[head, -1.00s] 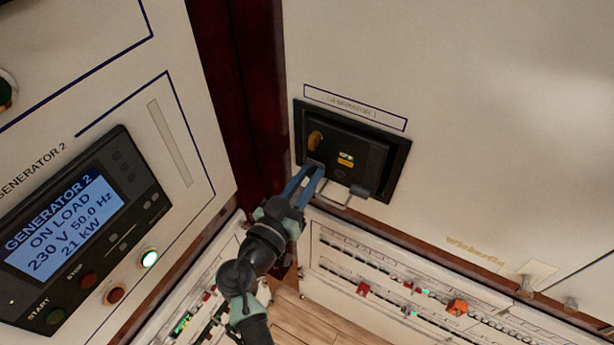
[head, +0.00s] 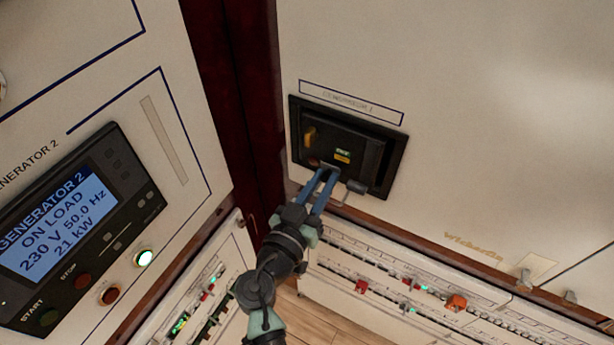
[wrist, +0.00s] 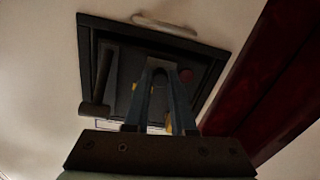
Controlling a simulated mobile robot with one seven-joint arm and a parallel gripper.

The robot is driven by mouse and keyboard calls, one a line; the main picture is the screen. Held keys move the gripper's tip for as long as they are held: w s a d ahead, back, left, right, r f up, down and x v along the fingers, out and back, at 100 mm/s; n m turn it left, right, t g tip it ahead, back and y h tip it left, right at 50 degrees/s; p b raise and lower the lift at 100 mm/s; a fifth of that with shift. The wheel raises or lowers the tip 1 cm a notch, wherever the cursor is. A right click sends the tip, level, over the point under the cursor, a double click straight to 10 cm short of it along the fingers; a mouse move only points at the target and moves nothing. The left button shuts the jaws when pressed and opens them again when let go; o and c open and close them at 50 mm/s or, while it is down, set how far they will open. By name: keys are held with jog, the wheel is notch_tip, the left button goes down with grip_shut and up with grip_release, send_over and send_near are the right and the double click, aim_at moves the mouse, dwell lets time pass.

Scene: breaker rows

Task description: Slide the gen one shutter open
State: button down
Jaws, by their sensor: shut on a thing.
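The generator 1 breaker (head: 365,135) is a black unit set in the cream panel, under a blue-outlined label. It has a yellow part at its left and a small green and yellow indicator. The gen one shutter (head: 331,167) appears as a small grey tab at its lower edge, mostly hidden by my fingers. My gripper (head: 326,174) has its blue fingers shut on this tab. Left of the fingers a reddish round spot (head: 313,161) shows; it also shows in the wrist view (wrist: 186,75), beside my gripper (wrist: 155,68).
A dark grey handle (head: 357,186) juts out just right of my fingers. The generator 2 panel (head: 75,225), with lit display and buttons, stands at the left. A dark red post (head: 243,100) fills the corner. Lower breaker rows (head: 420,285) run beneath.

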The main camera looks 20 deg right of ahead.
jog(key=shift+s+d+f, duration=0.1)
jog(key=shift+s+d, duration=0.2)
jog(key=c, duration=0.7)
grip_release()
jog(key=shift+s, duration=0.1)
jog(key=shift+c, duration=0.2)
jog(key=b+v, duration=0.4)
jog(key=v, duration=0.9)
